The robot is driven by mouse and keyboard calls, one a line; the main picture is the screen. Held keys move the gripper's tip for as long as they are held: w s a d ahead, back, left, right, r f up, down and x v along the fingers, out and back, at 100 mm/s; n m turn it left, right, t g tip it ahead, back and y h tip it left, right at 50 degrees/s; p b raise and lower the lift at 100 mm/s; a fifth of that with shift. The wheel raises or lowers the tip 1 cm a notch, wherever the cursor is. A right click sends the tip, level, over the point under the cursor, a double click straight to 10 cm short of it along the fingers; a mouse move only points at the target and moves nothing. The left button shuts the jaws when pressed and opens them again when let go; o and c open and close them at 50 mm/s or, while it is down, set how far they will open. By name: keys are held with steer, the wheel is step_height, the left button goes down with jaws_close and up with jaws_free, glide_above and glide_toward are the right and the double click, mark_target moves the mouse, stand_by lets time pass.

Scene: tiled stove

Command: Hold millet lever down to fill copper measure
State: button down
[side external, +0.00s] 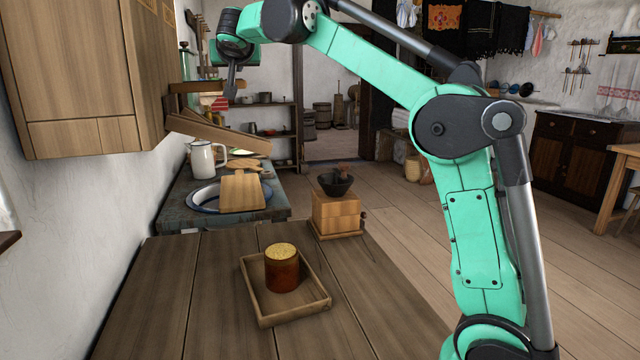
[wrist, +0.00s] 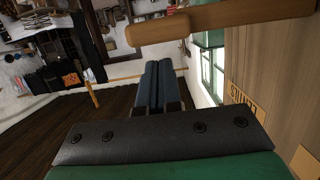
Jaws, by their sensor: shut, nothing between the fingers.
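The copper measure (side external: 282,274) stands upright in a shallow wooden tray (side external: 262,318) on the table. Yellow grain fills it to about the rim. The wooden millet dispenser (side external: 80,70) hangs on the left wall, with a sloping chute (side external: 215,132) below. A wooden lever (side external: 198,87) juts out from it; the lever also crosses the top of the wrist view (wrist: 215,24). My gripper (side external: 231,94) is shut and empty, beside the lever's outer end. Its closed fingers show in the wrist view (wrist: 158,64), just short of the lever. I cannot tell whether they touch it.
A wooden grinder (side external: 337,212) with a dark bowl stands at the table's far right. Behind the table are a white enamel jug (side external: 202,160) and a basin with a wooden board (side external: 242,192) across it. The table's front left is clear.

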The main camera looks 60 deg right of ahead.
mark_target(241, 86)
steer(key=shift+f, duration=0.4)
steer(key=shift+s+d+f+m+t+y, duration=0.1)
steer(key=shift+f+m+t+y, duration=0.15)
steer(key=shift+f+m, duration=0.65)
steer(key=shift+s+f+m+t+y, duration=0.1)
steer(key=shift+f+m+t+y, duration=0.15)
steer(key=shift+f+m, duration=0.65)
steer(key=shift+f+n, duration=0.25)
steer(key=shift+n, duration=0.05)
steer(key=shift+r, duration=0.1)
steer(key=shift+d+r, duration=0.1)
steer(key=shift+r, duration=0.25)
steer(key=s+a+r, duration=0.5)
steer(key=s, duration=0.3)
steer(key=shift+a+r, duration=0.2)
steer(key=shift+a, duration=0.2)
